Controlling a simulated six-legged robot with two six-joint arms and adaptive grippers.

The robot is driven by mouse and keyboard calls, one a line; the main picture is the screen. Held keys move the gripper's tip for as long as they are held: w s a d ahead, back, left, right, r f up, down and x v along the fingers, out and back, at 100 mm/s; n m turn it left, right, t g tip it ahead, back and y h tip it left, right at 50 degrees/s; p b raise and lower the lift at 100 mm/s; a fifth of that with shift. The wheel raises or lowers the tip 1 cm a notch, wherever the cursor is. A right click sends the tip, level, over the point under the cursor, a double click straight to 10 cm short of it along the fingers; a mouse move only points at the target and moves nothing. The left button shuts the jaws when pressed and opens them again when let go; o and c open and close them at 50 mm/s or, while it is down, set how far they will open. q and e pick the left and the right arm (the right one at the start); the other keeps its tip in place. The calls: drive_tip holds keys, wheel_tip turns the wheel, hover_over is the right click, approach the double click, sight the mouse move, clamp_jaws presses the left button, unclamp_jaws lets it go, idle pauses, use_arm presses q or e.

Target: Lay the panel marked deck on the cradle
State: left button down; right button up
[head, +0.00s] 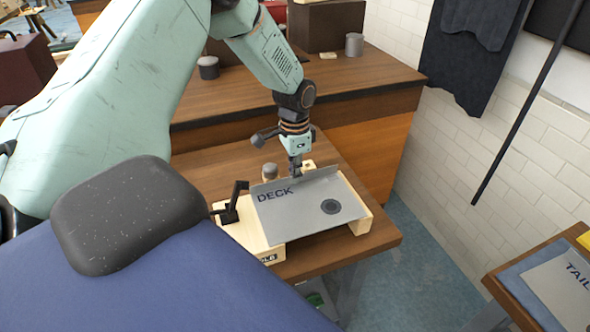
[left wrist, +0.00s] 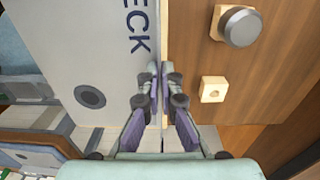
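The grey panel marked deck (head: 290,210) lies roughly flat over the pale wooden cradle (head: 248,232), with a raised lip along its back edge and a dark round spot near its right side. The panel also shows in the left wrist view (left wrist: 75,50). My left gripper (head: 296,172) comes down from above onto the lip. In the left wrist view its fingers (left wrist: 162,75) are closed on either side of the thin lip. The panel covers most of the cradle, and I cannot tell whether it rests fully on it. My right gripper is not in view.
A black clamp (head: 231,203) stands at the panel's left. A knob on a wooden block (left wrist: 238,25) and a small block (left wrist: 213,90) stand behind the lip. A panel marked tail (head: 565,285) lies on another table at right. Blue floor lies between the tables.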

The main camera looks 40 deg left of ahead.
use_arm(q)
drive_tip(key=c, duration=2)
unclamp_jaws()
drive_tip(key=o, duration=0.6)
drive_tip(key=shift+c, duration=0.2)
drive_tip(key=shift+o, duration=0.4)
drive_tip(key=o, duration=0.5)
drive_tip(key=shift+r+p, duration=3.5)
drive_tip(key=shift+p, duration=0.15)
